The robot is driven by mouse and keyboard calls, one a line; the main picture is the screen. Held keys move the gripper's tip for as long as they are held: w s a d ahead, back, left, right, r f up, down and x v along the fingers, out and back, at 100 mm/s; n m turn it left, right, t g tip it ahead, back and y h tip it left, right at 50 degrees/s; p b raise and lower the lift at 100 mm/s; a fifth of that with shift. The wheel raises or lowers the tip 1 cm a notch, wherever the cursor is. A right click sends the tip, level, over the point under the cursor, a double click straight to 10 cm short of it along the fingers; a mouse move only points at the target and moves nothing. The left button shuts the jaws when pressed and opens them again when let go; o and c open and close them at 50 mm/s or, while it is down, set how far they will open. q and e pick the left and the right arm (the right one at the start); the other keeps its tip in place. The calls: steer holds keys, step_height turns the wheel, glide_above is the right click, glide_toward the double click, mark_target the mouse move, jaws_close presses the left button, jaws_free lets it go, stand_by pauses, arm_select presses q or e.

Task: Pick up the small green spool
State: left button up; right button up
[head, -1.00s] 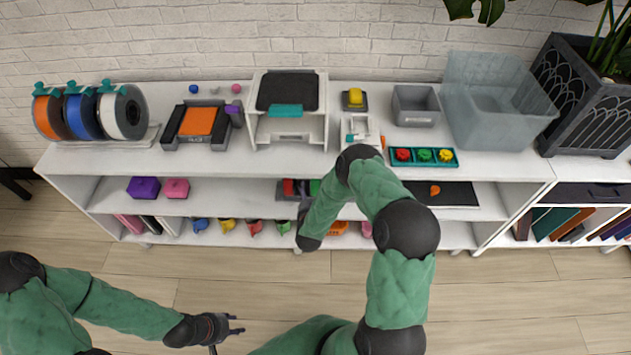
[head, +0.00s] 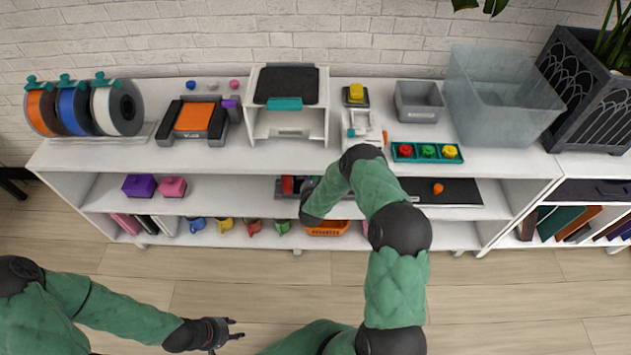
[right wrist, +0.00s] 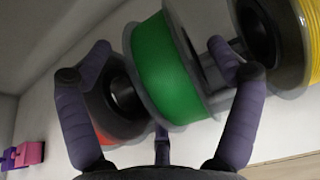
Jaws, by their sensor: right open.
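The small green spool (right wrist: 167,72) fills the middle of the right wrist view, between a red spool (right wrist: 103,105) on its left and a yellow spool (right wrist: 298,40) on its right. My right gripper (right wrist: 159,48) is open, with one finger to each side of the green spool; I cannot tell if they touch it. The red spool (head: 288,185) shows just left of the arm. My left gripper (head: 238,329) is open and empty above the floor.
The white shelf unit's top (head: 365,170) lies close above the right arm. Purple (head: 139,185) and pink (head: 172,187) boxes stand left on the middle shelf. A black mat (head: 450,192) lies to the right.

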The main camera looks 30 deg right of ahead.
steer(key=c, duration=1.5)
steer(key=shift+w, duration=0.1)
steer(key=shift+c, duration=0.2)
steer(key=shift+r, duration=0.15)
